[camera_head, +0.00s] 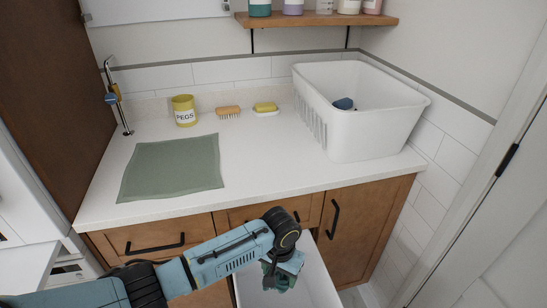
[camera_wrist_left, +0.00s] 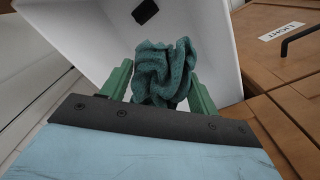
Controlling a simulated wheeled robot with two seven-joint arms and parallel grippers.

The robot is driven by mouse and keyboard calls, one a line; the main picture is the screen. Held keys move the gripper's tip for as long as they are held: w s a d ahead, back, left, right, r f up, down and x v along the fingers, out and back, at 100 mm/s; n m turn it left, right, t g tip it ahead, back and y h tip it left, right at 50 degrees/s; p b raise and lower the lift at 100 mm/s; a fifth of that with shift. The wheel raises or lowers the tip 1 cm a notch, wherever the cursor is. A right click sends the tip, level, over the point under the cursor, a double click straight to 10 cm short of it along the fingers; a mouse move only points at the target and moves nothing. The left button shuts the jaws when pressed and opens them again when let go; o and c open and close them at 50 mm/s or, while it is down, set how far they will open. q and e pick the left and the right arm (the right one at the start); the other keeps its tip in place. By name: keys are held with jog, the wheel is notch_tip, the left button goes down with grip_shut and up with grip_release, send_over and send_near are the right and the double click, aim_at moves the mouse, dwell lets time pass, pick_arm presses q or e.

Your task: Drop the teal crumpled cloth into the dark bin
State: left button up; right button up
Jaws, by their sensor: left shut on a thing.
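My left gripper (camera_head: 281,270) is shut on the teal crumpled cloth (camera_wrist_left: 165,72), which bunches up between the two green fingers in the left wrist view. In the head view the cloth is mostly hidden under the gripper. The gripper and cloth are over a white open bin (camera_head: 315,275) in front of the wooden cabinet. The bin's pale inside also shows in the left wrist view (camera_wrist_left: 95,45), with a small black item (camera_wrist_left: 145,12) in it. No label saying dark is visible on this bin. My right gripper is not in view.
A wooden front labelled LIGHT (camera_wrist_left: 281,32) is beside the bin. On the counter are a white basket (camera_head: 375,135) with a dark blue item, a green mat (camera_head: 172,168), a yellow PEGS pot (camera_head: 184,111), a brush (camera_head: 228,112) and a sponge (camera_head: 265,107). Cabinet handles (camera_head: 333,218) stick out nearby.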

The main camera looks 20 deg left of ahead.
pick_arm(q)
jog(key=o, duration=1.1)
jog(key=shift+c, duration=0.2)
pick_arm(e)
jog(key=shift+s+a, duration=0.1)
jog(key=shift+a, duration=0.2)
pick_arm(q)
notch_tip(320, 180, up, 13)
jog(key=p, duration=0.3)
jog(key=shift+r, duration=0.2)
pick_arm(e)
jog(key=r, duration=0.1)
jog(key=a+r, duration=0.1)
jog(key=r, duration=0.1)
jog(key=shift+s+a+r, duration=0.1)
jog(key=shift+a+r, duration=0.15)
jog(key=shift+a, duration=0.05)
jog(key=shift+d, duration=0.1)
